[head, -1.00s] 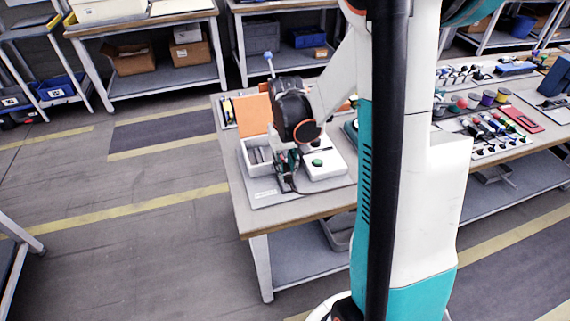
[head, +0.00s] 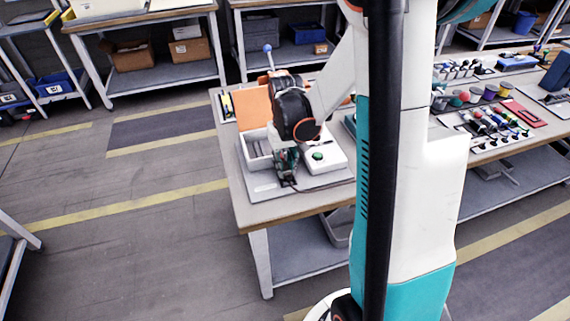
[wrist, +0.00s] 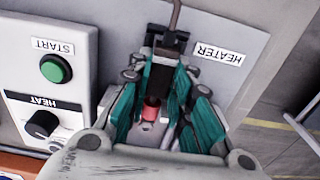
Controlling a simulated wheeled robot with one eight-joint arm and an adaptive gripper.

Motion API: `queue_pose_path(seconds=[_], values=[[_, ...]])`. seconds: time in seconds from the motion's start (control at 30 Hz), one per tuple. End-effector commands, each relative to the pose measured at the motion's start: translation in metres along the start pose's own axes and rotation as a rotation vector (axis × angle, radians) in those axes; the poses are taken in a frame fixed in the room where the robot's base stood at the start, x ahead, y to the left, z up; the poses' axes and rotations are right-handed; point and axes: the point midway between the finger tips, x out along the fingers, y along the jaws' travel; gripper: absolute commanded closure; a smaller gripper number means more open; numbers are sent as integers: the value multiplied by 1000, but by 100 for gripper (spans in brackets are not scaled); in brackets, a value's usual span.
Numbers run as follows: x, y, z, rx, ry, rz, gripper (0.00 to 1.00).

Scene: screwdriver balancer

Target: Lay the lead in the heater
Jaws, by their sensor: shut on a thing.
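My gripper (wrist: 158,112), with teal fingers, is shut on a small red piece (wrist: 152,110), which I take to be part of the lead. The rest of the lead is hidden between the fingers. Beyond the fingertips, close to them, a black fixture (wrist: 168,40) with a brown cable stands on a grey plate beside the HEATER label (wrist: 217,53); it appears to be the heater. I cannot tell whether the held piece touches it. In the head view my gripper (head: 287,162) is low over the front of the plate (head: 265,187), and the held piece is too small to see.
A white control box (wrist: 45,75) with a green START button and black HEAT knob stands close beside the gripper. An open white box (head: 252,150) with an orange lid (head: 255,112) is to the left. The bench (head: 300,205) has clear edge in front.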

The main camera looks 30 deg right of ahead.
Motion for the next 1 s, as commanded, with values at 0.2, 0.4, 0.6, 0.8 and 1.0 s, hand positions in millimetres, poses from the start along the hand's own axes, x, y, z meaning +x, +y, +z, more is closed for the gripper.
queue_pose_path(seconds=[0.2, 0.4, 0.6, 0.8, 1.0], values=[[5, 0, 0, 0, 0, 0, 100], [8, 0, 0, 0, 0, 0, 100], [10, 0, 0, 0, 0, 0, 100], [9, 0, 0, 0, 0, 0, 100], [9, 0, 0, 0, 0, 0, 57]])
